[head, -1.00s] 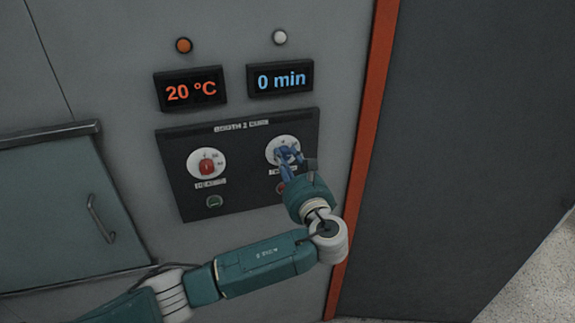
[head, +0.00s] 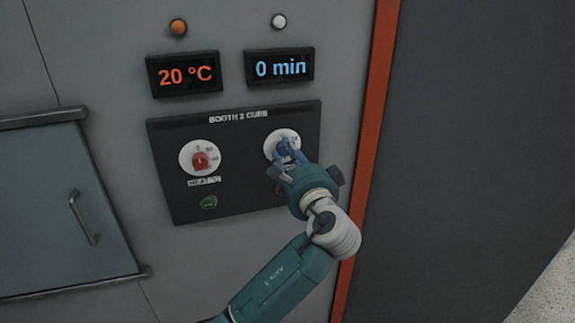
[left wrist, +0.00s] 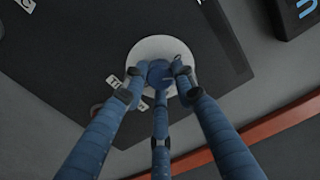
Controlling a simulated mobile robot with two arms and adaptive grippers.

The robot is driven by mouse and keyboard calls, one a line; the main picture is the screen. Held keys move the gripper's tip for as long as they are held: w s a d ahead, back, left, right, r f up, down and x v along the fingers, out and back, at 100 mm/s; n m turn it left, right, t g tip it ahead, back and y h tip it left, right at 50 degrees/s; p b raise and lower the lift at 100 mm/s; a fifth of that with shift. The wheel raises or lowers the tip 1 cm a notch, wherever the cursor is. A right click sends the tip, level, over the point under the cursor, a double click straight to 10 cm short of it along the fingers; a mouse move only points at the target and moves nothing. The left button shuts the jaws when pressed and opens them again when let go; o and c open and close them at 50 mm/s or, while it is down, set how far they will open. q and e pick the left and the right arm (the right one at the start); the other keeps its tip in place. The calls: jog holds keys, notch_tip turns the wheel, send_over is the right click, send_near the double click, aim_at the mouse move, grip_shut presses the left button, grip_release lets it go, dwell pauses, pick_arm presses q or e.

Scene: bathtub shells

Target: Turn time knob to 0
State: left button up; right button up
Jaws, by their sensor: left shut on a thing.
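The time knob is a blue knob (left wrist: 160,72) on a round white dial (left wrist: 146,50) in the left wrist view. In the head view its white dial (head: 272,145) is partly covered by my gripper. My left gripper (head: 287,153) has its blue fingers around the knob and is shut on it; the fingers also show in the left wrist view (left wrist: 158,92). The time display (head: 280,67) above reads 0 min. The knob's pointer is hidden by the fingers. My right gripper is in neither view.
A red knob (head: 200,160) on a white dial sits left on the same black panel (head: 235,190). A temperature display (head: 185,75) reads 20 °C. A green button (head: 208,202) is below the red knob. A handled door (head: 60,205) is at left; an orange strip (head: 372,150) runs at right.

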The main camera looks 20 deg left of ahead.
pick_arm(q)
jog(key=n+b, duration=0.3)
jog(key=shift+f+n, duration=0.25)
jog(key=shift+n, duration=0.05)
jog(key=shift+r+n+b, duration=0.1)
jog(key=shift+n+b, duration=1.35)
jog(key=shift+n, duration=0.15)
jog(key=o, duration=1.1)
jog(key=shift+o, duration=0.3)
jog(key=shift+s+a, duration=0.1)
jog(key=shift+r, duration=0.2)
notch_tip(320, 180, up, 10)
jog(key=shift+f, duration=0.15)
